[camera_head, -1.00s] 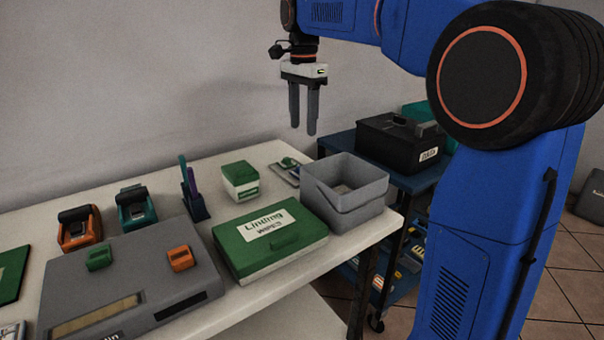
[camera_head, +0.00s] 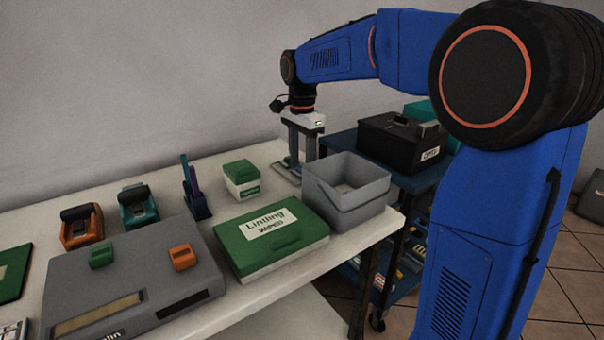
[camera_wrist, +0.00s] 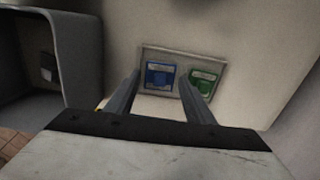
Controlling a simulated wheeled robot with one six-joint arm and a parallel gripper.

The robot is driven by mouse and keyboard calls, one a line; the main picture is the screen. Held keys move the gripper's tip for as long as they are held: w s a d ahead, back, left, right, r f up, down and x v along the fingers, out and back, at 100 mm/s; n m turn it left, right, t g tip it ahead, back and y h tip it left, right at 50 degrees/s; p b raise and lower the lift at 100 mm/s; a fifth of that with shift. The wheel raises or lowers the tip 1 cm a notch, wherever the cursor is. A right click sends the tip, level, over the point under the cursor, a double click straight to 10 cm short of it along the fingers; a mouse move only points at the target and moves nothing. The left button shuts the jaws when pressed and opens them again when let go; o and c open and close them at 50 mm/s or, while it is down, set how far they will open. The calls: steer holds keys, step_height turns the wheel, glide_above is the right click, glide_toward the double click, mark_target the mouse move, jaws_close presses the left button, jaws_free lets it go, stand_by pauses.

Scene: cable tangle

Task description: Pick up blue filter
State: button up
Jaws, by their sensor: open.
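The blue filter (camera_wrist: 160,74) shows in the wrist view as a small blue square with a pale label, lying on a light flat tray (camera_wrist: 178,54). A green filter (camera_wrist: 204,79) lies beside it on the right, partly behind a finger. My gripper (camera_wrist: 165,85) is open and empty. Its fingers point down above the tray, with the blue filter between them in the wrist view. In the head view my gripper (camera_head: 300,163) is low over the tray at the back of the table, and its fingers hide the filters there.
A green and white box (camera_head: 241,180) stands to the left, and a green Linting Wipes box (camera_head: 271,240) lies in front. The wall is behind. A dark trolley (camera_head: 405,180) is at the right.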

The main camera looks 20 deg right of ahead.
steer(key=shift+f, duration=0.3)
steer(key=shift+c, duration=0.2)
steer(key=c, duration=0.7)
steer(key=shift+c, duration=0.2)
steer(key=shift+r, duration=0.1)
